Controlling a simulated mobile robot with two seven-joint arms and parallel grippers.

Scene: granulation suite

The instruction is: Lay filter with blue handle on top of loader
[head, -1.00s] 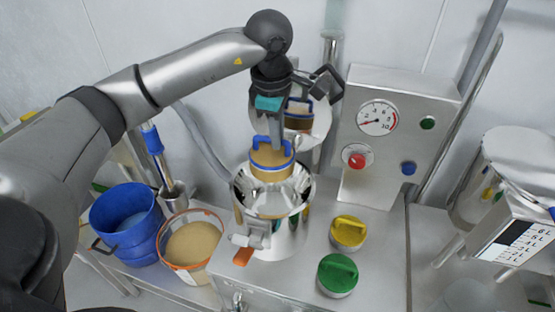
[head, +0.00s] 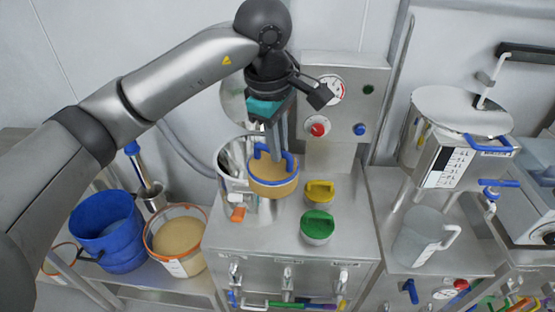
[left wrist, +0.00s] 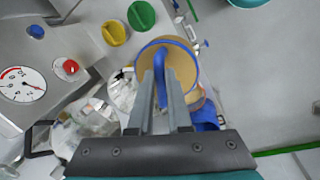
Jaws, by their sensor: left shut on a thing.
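The filter (head: 273,188) is a round tan disc with a blue rim and a blue handle. My left gripper (head: 275,157) points down and is shut on that blue handle. The filter hangs over the steel bench, in front of and to the right of the open shiny vessel (head: 231,183), partly covering it. In the left wrist view the filter (left wrist: 188,54) shows beyond the fingers (left wrist: 162,92). The steel unit with a litre scale (head: 447,163) and round top (head: 460,106) stands at the right; I cannot tell for sure that it is the loader. My right gripper is not in view.
A gauge panel (head: 345,125) stands behind. A blue bucket (head: 105,230) and a tub of tan powder (head: 178,244) are at left.

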